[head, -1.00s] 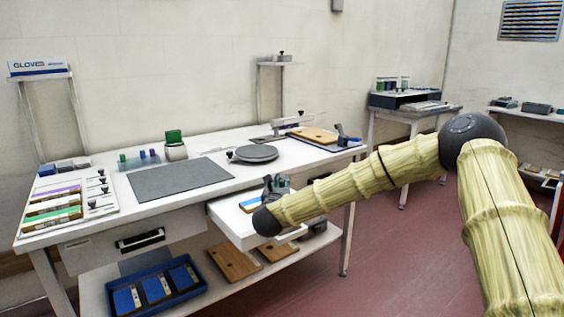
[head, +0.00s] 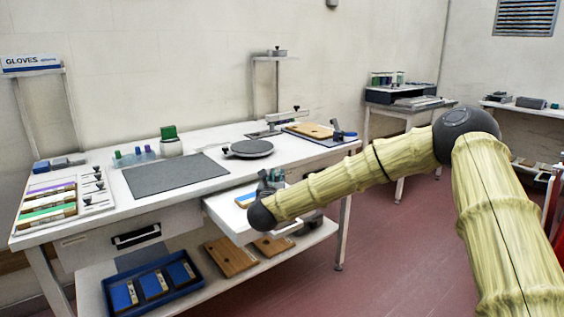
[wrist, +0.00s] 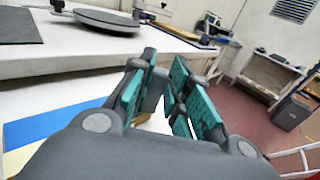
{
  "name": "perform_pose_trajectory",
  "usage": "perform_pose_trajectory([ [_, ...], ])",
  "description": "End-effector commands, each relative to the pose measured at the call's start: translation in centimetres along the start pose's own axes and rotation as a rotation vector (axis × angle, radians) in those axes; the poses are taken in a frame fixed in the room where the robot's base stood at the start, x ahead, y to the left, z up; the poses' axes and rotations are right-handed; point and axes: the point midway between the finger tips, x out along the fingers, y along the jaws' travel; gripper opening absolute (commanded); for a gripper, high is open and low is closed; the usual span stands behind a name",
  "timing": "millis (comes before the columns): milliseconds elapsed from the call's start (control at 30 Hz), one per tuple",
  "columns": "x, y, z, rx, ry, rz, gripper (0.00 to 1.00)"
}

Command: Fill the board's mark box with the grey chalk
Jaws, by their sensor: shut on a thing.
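My gripper (wrist: 165,62) points away from me over the pulled-out white drawer (head: 222,217) of the bench. In the head view my gripper (head: 270,180) is partly hidden behind my own wrist. Its teal-padded fingers are close together in the wrist view. A small tan-grey piece (wrist: 155,93) shows between them, mostly hidden, and I cannot tell whether it is chalk. A blue and yellow flat item (wrist: 40,124) lies in the drawer, left of the fingers. A wooden board (head: 309,130) lies at the bench's back right. I cannot make out a mark box on it.
The bench top (head: 95,228) holds a dark grey mat (head: 175,176), a round grey turntable (head: 248,149) and a rack of coloured strips (head: 48,207). A blue tray (head: 165,301) and wooden boards (head: 230,257) sit on the shelf below. Red floor is open to the right.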

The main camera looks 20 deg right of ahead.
Motion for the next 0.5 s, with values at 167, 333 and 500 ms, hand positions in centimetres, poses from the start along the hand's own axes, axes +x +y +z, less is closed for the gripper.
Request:
perform_pose_trajectory([
  [167, 0.0, 0.3, 2.4, 0.002, -0.003, 0.004, 0.01],
  [333, 0.0, 0.5, 3.9, 0.001, -0.003, 0.006, 0.01],
  [500, -0.1, 0.8, 5.4, 0.002, -0.002, 0.008, 0.01],
])
